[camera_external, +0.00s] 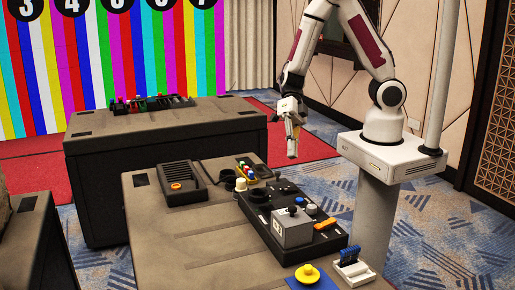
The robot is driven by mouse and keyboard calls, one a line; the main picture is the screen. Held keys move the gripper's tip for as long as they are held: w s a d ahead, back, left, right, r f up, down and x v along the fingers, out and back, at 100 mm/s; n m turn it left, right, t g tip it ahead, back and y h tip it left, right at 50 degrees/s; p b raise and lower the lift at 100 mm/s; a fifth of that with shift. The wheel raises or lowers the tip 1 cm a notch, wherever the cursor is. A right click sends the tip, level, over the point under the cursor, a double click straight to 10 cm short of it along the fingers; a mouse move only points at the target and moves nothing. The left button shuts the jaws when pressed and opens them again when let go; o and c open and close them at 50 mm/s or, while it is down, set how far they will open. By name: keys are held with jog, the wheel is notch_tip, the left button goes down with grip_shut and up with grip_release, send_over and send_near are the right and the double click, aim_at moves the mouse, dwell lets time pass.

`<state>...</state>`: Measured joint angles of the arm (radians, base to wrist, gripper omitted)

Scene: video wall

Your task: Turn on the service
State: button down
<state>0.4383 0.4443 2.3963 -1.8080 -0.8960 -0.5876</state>
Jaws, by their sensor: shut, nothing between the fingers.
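A black control panel (264,212) lies on the near desk, right of its middle. On it stands a grey box (291,232) with a dark knob on top. A blue round button (311,210) and an orange lever or switch (325,224) are on the panel's right side. No label naming the service is readable, and the switch positions are too small to tell. My gripper (293,152) points down, shut and empty, above and beyond the far end of the panel. It appears to touch nothing.
The near desk (190,250) also carries a dark device (181,184), a box of coloured buttons (246,168), a yellow button (307,273) and a white holder (352,271) with blue pieces. Another desk (160,128) stands behind, before the colour-striped video wall (150,60). The near desk's left side is clear.

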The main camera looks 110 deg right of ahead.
jog(key=shift+f, duration=0.2)
dwell(0.4)
jog(key=shift+w+f, duration=0.25)
jog(key=shift+f, duration=1.15)
jog(key=shift+w+f, duration=0.2)
jog(key=shift+f, duration=1.2)
jog(key=shift+w+f, duration=0.25)
jog(key=shift+f, duration=1.15)
jog(key=shift+w+f, duration=0.15)
jog(key=shift+f, duration=0.6)
jog(key=shift+r, duration=0.15)
jog(key=shift+r, duration=0.65)
jog(key=shift+s+r, duration=0.2)
jog(key=shift+r, duration=0.6)
jog(key=shift+s+r, duration=0.15)
jog(key=shift+r, duration=0.7)
jog(key=shift+s+r, duration=0.2)
jog(key=shift+r, duration=0.6)
